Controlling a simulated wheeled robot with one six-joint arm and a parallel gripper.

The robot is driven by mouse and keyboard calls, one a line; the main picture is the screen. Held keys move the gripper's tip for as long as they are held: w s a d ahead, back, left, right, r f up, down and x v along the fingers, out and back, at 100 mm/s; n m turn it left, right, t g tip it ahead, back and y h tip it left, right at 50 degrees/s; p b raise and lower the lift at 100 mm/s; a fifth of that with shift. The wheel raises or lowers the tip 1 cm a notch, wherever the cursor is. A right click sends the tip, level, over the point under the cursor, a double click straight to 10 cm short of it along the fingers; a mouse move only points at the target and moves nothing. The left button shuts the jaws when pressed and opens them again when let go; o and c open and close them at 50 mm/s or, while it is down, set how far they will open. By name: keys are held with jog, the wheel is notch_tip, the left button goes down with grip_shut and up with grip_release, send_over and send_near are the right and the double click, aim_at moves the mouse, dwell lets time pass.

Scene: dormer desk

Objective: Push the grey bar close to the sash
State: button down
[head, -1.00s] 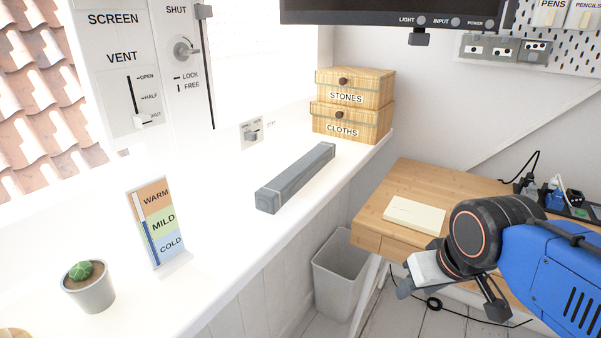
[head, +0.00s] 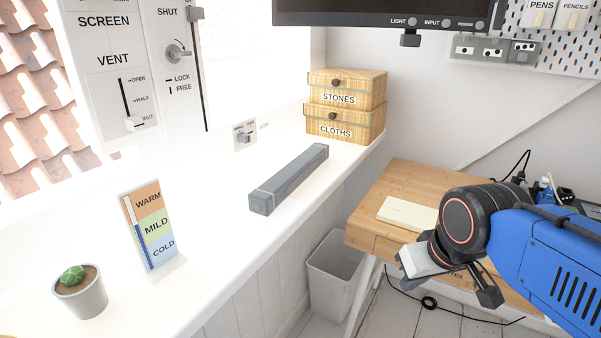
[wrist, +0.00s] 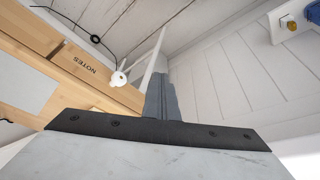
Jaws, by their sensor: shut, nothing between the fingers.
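The grey bar (head: 289,180) lies on the white sill, slanting from lower left to upper right. Bare sill separates it from the window side. The sash (head: 165,75) is at the upper left, with a grey handle and a SHUT / LOCK / FREE label; its lower edge is washed out by glare. My gripper (head: 407,280) is shut and empty, low on the right beside the wooden desk and well apart from the bar. Its closed fingers show in the wrist view (wrist: 162,97), with no bar there.
Stacked STONES and CLOTHS boxes (head: 345,105) stand beyond the bar's far end. A thermometer card (head: 150,228) and potted cactus (head: 80,290) stand at the sill's left. A bin (head: 335,278) is below the sill. The monitor (head: 385,12) overhangs the desk (head: 385,180).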

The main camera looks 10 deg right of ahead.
jog(key=w+a+r+n+g, duration=0.2)
jog(key=w+a+r+n, duration=0.35)
jog(key=w+r, duration=0.7)
jog(key=w+a+r+n+g, duration=0.35)
jog(key=w+a+r, duration=0.45)
jog(key=w, duration=0.7)
jog(key=shift+n+t, duration=0.4)
jog(key=shift+t, duration=0.05)
jog(key=f, duration=0.6)
jog(key=d+f, duration=0.1)
jog(key=f, duration=0.2)
jog(key=shift+s+d, duration=0.1)
jog(key=shift+s, duration=0.1)
jog(key=shift+w+a+f, duration=0.2)
jog(key=shift+a+f, duration=0.05)
jog(key=shift+w+a, duration=1.05)
jog(key=shift+a, duration=0.3)
jog(key=w+a, duration=0.3)
jog(key=a, duration=0.1)
jog(key=w+a, duration=0.3)
jog(key=a, duration=0.1)
jog(key=w+a, duration=0.4)
jog(key=shift+w+a, duration=0.1)
jog(key=shift+a, duration=0.2)
